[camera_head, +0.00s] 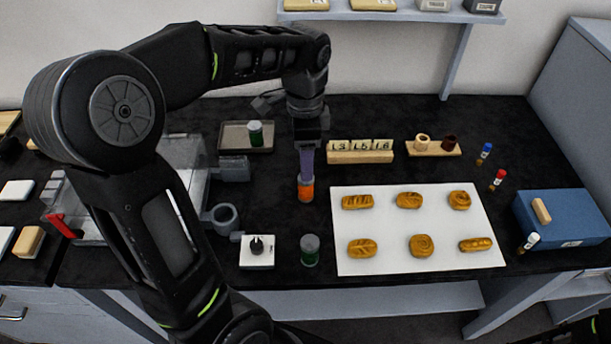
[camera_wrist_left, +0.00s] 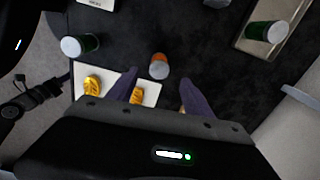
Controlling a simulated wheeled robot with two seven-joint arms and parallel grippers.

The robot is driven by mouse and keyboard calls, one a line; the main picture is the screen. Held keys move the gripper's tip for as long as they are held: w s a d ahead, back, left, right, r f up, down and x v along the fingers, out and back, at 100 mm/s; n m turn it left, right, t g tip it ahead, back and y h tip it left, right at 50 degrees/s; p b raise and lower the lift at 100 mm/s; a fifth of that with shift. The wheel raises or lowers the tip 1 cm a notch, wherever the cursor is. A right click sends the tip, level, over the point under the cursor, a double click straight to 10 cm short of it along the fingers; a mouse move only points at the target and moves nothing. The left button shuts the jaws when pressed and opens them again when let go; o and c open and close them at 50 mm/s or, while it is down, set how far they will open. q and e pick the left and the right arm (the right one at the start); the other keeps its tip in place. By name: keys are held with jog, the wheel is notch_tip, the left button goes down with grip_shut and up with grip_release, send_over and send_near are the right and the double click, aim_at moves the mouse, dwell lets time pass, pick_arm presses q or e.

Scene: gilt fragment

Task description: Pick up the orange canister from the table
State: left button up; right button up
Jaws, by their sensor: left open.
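The orange canister (camera_head: 305,194) stands upright on the black table, left of the white sheet. In the left wrist view the canister (camera_wrist_left: 159,70) shows its pale round top and orange side. My left gripper (camera_head: 306,172) points down just above and behind it in the head view, hiding part of its top. In the left wrist view the purple fingers of my left gripper (camera_wrist_left: 159,77) are spread apart. The canister lies between and just beyond their tips, with nothing held.
A green canister (camera_head: 310,255) stands in front, beside a white knob box (camera_head: 257,250). Another green canister (camera_head: 255,138) stands on a tray (camera_head: 232,147). A white sheet (camera_head: 385,225) with several pastries lies right. A number block (camera_head: 360,156) sits behind.

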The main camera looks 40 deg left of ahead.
aim_at(306, 187)
pick_arm(q)
jog(key=shift+s, duration=0.1)
jog(key=shift+f, duration=1.3)
jog(key=shift+f+p, duration=0.7)
jog(key=shift+f, duration=1.9)
jog(key=shift+d, duration=0.1)
grip_shut()
